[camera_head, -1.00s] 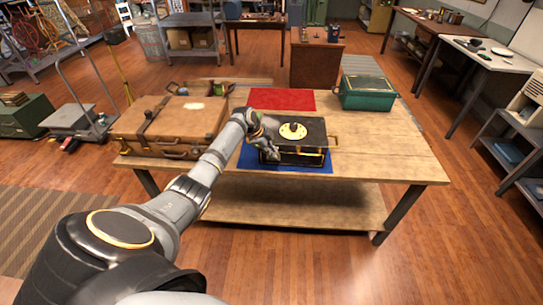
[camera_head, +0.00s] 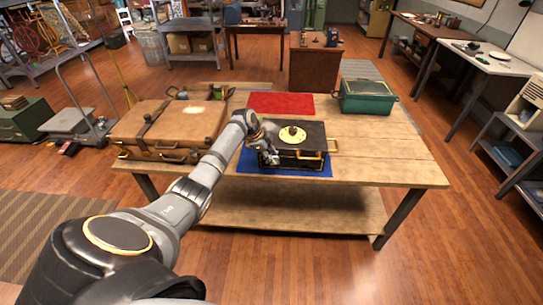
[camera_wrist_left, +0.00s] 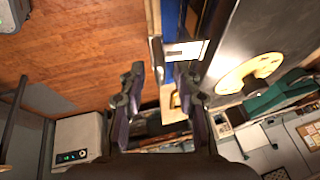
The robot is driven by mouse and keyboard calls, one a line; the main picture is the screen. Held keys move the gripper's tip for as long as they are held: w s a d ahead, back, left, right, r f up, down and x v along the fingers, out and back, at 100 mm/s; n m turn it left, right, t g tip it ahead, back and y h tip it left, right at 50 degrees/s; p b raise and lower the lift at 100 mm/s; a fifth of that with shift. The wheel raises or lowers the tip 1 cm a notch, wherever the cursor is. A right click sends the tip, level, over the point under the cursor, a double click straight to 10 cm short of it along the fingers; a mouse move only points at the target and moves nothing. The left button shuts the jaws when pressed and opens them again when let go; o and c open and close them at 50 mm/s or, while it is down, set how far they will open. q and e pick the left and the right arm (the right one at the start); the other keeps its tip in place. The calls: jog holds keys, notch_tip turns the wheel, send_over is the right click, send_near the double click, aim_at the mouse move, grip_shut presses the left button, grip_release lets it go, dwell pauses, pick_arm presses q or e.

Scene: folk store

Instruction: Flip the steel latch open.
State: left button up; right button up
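A black box (camera_head: 312,134) with a round brass disc and dark knob on its lid stands on a blue mat (camera_head: 314,171). Brass-coloured fittings show on its front and right side. My left gripper (camera_head: 270,156) is at the box's front left side and hides part of it. In the left wrist view the gripper's two fingers (camera_wrist_left: 160,90) are apart, with no object clearly held. A bright metal plate (camera_wrist_left: 186,51), possibly the latch, lies just beyond the fingertips by the box's edge (camera_wrist_left: 236,50). I cannot tell whether they touch. My right gripper is not in view.
The wooden table (camera_head: 390,150) also holds a brown suitcase (camera_head: 172,122) left of the box, a red mat (camera_head: 281,103) behind it and a green case (camera_head: 367,98) at the back right. The table's right part is clear.

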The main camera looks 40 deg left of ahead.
pick_arm(q)
jog(key=v, duration=1.2)
dwell(0.4)
notch_tip(320, 180, down, 18)
jog(key=s+n+y, duration=0.1)
jog(key=s+n, duration=0.2)
jog(key=n, duration=0.2)
jog(key=s+d+f+n+g+y, duration=0.1)
jog(key=s+f+n, duration=0.1)
jog(key=s+f, duration=0.6)
jog(key=s+d+f+n+g+y, duration=0.15)
jog(key=s+f, duration=0.25)
jog(key=f, duration=0.8)
jog(key=s+d+f+n, duration=0.1)
jog(key=s+d+f, duration=0.3)
jog(key=s, duration=0.7)
jog(key=s+d+f+n, duration=0.1)
jog(key=s+d+f, duration=0.4)
jog(key=s, duration=0.6)
jog(key=s+d+f+n, duration=0.1)
jog(key=s+d+f, duration=0.4)
jog(key=s+f, duration=0.3)
jog(key=s, duration=0.3)
jog(key=shift+g, duration=0.35)
jog(key=shift+f+n, duration=0.1)
jog(key=shift+n, duration=0.15)
